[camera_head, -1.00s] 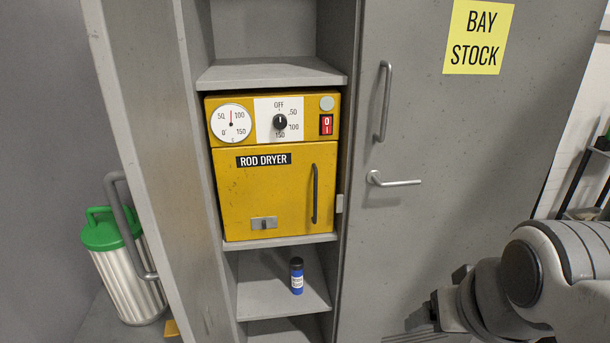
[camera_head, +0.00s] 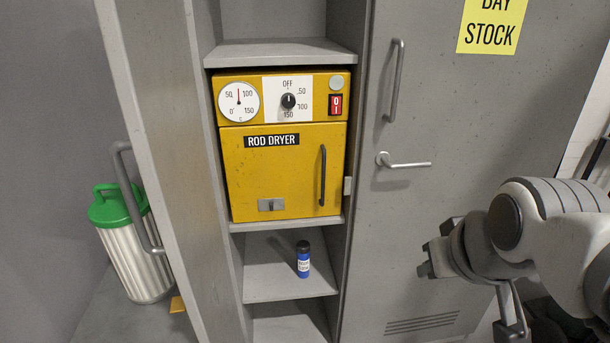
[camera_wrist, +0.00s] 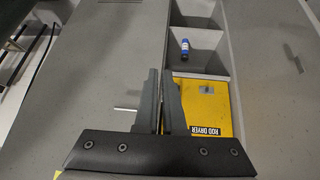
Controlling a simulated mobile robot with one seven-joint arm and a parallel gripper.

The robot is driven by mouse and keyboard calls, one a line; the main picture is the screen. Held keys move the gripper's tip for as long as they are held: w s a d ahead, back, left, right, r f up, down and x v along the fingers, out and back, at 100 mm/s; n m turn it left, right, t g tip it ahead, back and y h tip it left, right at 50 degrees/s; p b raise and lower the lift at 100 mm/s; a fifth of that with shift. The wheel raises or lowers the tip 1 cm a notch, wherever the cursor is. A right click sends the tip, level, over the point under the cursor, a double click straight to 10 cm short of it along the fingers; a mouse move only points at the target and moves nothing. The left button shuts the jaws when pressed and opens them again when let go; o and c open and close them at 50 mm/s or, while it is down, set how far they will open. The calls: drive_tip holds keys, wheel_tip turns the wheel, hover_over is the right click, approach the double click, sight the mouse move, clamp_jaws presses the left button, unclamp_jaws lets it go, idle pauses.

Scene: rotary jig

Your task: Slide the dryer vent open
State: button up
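The yellow rod dryer (camera_head: 284,170) stands on a shelf in the open grey cabinet. It also shows upside down in the wrist view (camera_wrist: 212,100). The vent is a small grey plate with a dark slider tab (camera_head: 271,204), low on the dryer door's front, left of the black door handle (camera_head: 323,175). My gripper (camera_head: 428,258) is right of the dryer, in front of the grey closed door and well apart from the vent. In the wrist view its two dark fingers (camera_wrist: 161,78) lie close together with nothing seen between them.
A blue bottle (camera_head: 303,262) stands on the shelf below the dryer. The open cabinet door (camera_head: 160,150) with its bar handle is at left. The closed door (camera_head: 455,110) has a lever handle (camera_head: 402,161) sticking out. A green-lidded bin (camera_head: 128,240) stands at far left.

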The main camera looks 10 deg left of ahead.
drive_tip(key=w+a+f+n+t+b, duration=0.1)
drive_tip(key=w+f, duration=0.1)
drive_tip(key=w, duration=0.3)
drive_tip(key=w+a+f+n+t+b, duration=0.1)
drive_tip(key=w+a+n+b, duration=0.1)
drive_tip(key=w, duration=0.2)
drive_tip(key=w+a+f+n+t+y+b, duration=0.1)
drive_tip(key=w+a+f+n+b, duration=0.1)
drive_tip(key=w, duration=0.3)
drive_tip(key=shift+w+f, duration=0.3)
clamp_jaws()
drive_tip(key=n+t+y+b, duration=0.5)
drive_tip(key=n+y+b, duration=0.5)
drive_tip(key=n, duration=0.8)
approach(263, 206)
drive_tip(key=s+a+h+b, duration=0.2)
drive_tip(key=s, duration=0.3)
drive_tip(key=shift+w+a+r, duration=0.1)
drive_tip(key=shift+a+r, duration=0.1)
drive_tip(key=shift+r, duration=0.15)
drive_tip(key=shift+w, duration=0.1)
